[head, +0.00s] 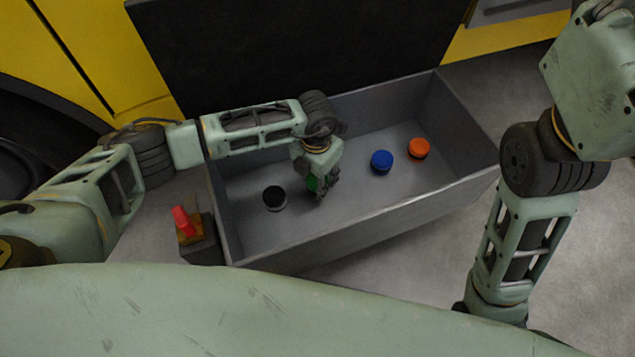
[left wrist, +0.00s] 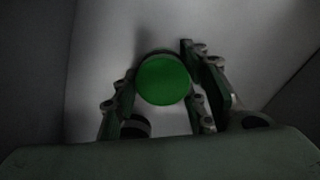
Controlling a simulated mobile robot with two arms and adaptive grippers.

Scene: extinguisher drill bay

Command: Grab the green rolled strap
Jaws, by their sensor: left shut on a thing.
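The green rolled strap (left wrist: 163,80) shows as a round green disc between the fingers of my left gripper (left wrist: 162,92) in the left wrist view. In the head view my left gripper (head: 322,188) points down inside the grey bin, and only a small part of the green strap (head: 312,184) shows beside its fingers. The left gripper is shut on the strap. I cannot tell whether the strap still touches the bin floor. My right arm stands at the right of the head view, and its gripper is out of sight.
The grey open bin (head: 345,234) also holds a black roll (head: 274,198) at the left, a blue roll (head: 381,161) and an orange roll (head: 419,148) at the right. A red-topped block (head: 185,222) stands outside the bin's left end. A yellow and black vehicle is behind.

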